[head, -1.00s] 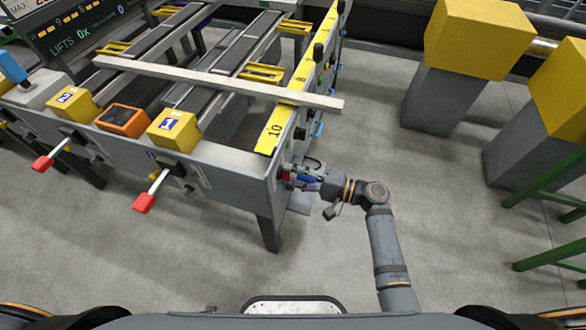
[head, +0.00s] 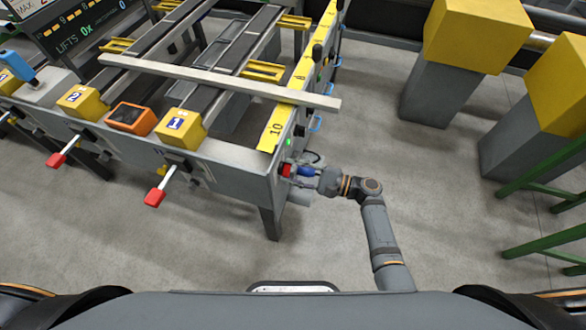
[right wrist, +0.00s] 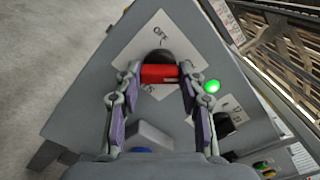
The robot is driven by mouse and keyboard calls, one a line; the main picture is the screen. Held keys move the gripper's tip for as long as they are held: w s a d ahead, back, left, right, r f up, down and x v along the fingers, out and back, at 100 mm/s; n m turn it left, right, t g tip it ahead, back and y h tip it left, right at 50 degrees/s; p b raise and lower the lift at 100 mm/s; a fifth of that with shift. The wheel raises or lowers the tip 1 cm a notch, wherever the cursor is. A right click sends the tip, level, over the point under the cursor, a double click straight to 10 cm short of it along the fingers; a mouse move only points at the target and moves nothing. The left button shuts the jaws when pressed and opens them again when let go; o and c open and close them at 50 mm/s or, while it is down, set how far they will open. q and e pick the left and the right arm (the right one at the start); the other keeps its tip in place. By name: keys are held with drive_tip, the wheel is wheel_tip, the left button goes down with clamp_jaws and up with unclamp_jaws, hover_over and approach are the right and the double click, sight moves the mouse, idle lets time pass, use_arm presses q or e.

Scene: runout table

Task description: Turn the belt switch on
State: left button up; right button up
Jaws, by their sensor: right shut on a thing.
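The belt switch's red handle (right wrist: 159,74) is on the end face of the runout table, on a white plate (right wrist: 160,45) that reads OFF on one edge. The lettering on the opposite edge is partly covered. The handle lies across between the fingers of my right gripper (right wrist: 154,78), which are shut on it. A green lamp (right wrist: 211,87) beside the plate is lit; it also shows in the head view (head: 289,142). In the head view, my right gripper (head: 288,170) is at the red handle at the table's corner. My left gripper is not in view.
The runout table (head: 235,155) carries a pale bar (head: 215,80) across its rails. Red-tipped levers (head: 155,197) stick out from its front. Yellow-topped grey blocks (head: 440,95) and a green frame (head: 545,180) stand at the right. Floor between is clear.

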idle(0.4)
drive_tip(key=o, duration=1.2)
drive_tip(key=shift+c, duration=0.2)
drive_tip(key=v, duration=1.2)
